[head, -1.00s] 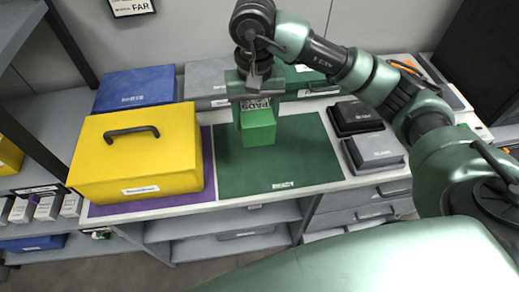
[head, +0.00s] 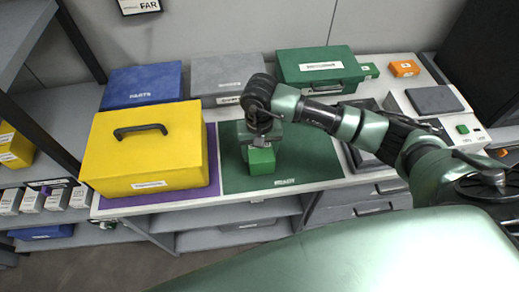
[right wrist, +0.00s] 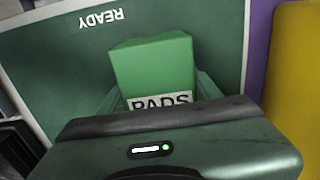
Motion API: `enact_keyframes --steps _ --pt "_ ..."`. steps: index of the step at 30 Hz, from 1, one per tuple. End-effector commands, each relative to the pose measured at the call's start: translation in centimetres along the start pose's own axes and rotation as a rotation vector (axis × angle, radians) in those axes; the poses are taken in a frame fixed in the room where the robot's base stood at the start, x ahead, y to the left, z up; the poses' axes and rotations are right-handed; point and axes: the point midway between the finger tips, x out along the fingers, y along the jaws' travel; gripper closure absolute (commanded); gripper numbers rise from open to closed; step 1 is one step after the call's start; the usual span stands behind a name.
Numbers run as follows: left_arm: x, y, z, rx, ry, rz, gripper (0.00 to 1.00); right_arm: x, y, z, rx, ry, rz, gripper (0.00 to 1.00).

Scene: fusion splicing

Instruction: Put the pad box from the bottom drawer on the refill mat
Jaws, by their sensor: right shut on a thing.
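The green pad box (head: 261,162), marked PADS, is held upright over the left front part of a dark green mat (head: 312,160). I cannot tell whether it touches the mat. My right gripper (head: 261,143) is shut on the box from above. In the right wrist view the box (right wrist: 152,70) sits between the fingers, with its label partly hidden by the gripper body. The mat's label reads READY in that view (right wrist: 200,38); I see no mat marked refill. My left gripper is not in view.
A yellow case (head: 145,152) stands on a purple mat (head: 213,180) just left of the green mat. Blue (head: 142,86), grey (head: 228,74) and green (head: 318,68) cases line the back. The green mat's right part is bare, under my right arm.

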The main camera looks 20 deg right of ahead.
Motion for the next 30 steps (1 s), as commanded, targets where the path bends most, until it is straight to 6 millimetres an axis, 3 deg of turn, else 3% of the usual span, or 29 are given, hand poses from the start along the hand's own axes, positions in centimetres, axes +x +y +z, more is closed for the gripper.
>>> enact_keyframes --steps 8,9,11,12,25,30 --pt "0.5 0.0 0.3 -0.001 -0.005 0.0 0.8 0.3 0.0 0.0 0.0 0.001 -0.001 0.81" --pt "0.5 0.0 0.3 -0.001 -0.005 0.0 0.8 0.3 0.0 0.0 0.0 0.0 -0.001 0.34" --pt "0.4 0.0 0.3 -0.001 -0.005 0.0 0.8 0.2 0.0 0.0 0.0 0.0 -0.001 0.17" --pt "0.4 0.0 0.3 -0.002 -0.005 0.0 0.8 0.2 0.0 0.0 0.0 0.0 -0.001 0.15" --pt "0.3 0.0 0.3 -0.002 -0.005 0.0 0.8 -0.6 -0.1 -0.1 -0.001 0.003 -0.003 0.15" --pt "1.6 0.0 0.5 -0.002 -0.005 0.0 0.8 -3.7 -0.1 -0.2 -0.002 0.008 -0.004 0.15"
